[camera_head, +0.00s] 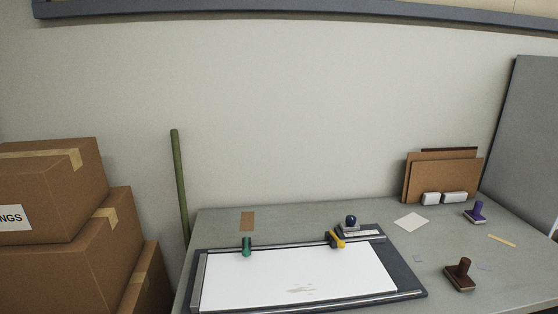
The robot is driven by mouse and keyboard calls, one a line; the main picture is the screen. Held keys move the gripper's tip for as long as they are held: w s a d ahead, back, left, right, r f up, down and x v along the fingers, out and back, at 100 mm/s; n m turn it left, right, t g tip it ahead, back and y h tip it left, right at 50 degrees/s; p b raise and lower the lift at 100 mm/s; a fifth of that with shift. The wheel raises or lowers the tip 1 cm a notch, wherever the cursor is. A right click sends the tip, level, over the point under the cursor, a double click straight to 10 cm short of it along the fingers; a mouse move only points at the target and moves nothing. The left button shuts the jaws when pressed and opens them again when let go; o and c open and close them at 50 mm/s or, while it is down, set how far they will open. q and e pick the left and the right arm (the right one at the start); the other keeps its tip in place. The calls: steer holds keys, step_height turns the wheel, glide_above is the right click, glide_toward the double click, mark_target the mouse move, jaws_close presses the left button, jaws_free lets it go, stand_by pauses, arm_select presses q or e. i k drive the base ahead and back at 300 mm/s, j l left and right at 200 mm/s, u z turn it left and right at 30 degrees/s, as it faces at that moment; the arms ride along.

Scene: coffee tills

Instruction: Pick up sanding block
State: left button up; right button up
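No object is plainly marked as the sanding block, and I cannot tell which one it is. A brown-handled block (460,275) with a flat base stands at the right front of the grey table. A smaller purple-handled block (476,213) stands behind it, towards the right. A block with a dark blue knob (351,222) stands at the back right of the framed white board. Neither of my grippers is in view.
The framed white board (290,276) covers the table's left and middle, with a green piece (247,246) and a yellow-and-black piece (337,240) on it. Two white blocks (443,198) stand before brown panels (441,171). Cartons (60,250) are stacked left, beside a green pole (180,185).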

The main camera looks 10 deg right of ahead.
mark_target(458, 274)
steer(key=k+l+z, duration=0.1)
steer(key=l+z, duration=0.45)
steer(key=z, duration=0.2)
steer(key=k+l+z, duration=0.1)
steer(key=l+z, duration=0.25)
